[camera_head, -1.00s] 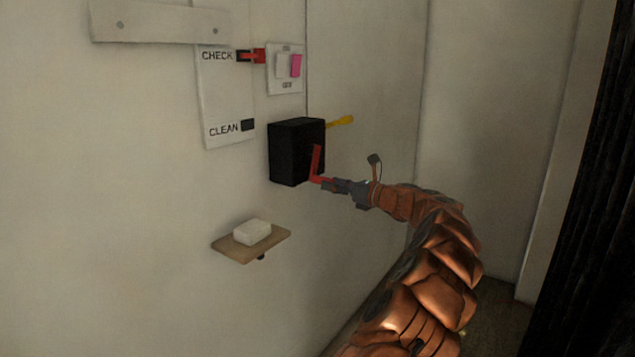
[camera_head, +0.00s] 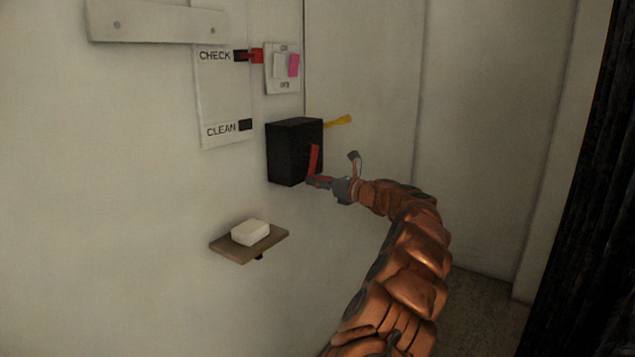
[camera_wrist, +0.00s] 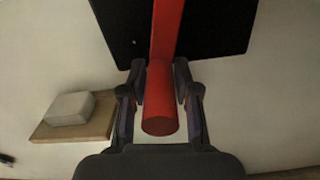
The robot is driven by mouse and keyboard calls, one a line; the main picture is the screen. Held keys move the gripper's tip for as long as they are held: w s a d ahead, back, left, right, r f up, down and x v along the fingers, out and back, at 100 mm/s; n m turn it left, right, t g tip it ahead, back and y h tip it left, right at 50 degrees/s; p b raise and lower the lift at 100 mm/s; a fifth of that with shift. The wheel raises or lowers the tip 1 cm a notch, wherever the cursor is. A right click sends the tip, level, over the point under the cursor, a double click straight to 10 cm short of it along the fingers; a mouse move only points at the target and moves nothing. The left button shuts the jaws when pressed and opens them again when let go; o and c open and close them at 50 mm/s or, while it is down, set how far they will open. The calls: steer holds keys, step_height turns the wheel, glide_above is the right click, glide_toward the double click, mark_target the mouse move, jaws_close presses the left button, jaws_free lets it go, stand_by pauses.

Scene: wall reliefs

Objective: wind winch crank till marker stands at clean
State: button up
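The winch is a black box (camera_head: 284,153) on the wall, with a red crank (camera_head: 314,158) on its right face; the crank arm hangs down. In the wrist view the crank's round red handle (camera_wrist: 161,105) points toward me. My gripper (camera_head: 319,182) is at the handle, one finger on each side (camera_wrist: 160,80), and looks closed on it. A white board (camera_head: 222,95) carries CHECK above and CLEAN below, each with a black mark. The red marker (camera_head: 257,55) stands level with CHECK.
A switch plate with a pink rocker (camera_head: 293,65) is above the box. A yellow lever (camera_head: 339,121) sticks out behind it. A wooden shelf (camera_head: 240,252) with a white block (camera_head: 250,232) is below left. A dark curtain (camera_head: 590,220) hangs at the right.

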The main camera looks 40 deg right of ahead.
jaws_close()
steer(key=shift+a+r+m+p, duration=0.15)
steer(key=shift+a+m+p, duration=0.15)
steer(key=shift+p, duration=0.65)
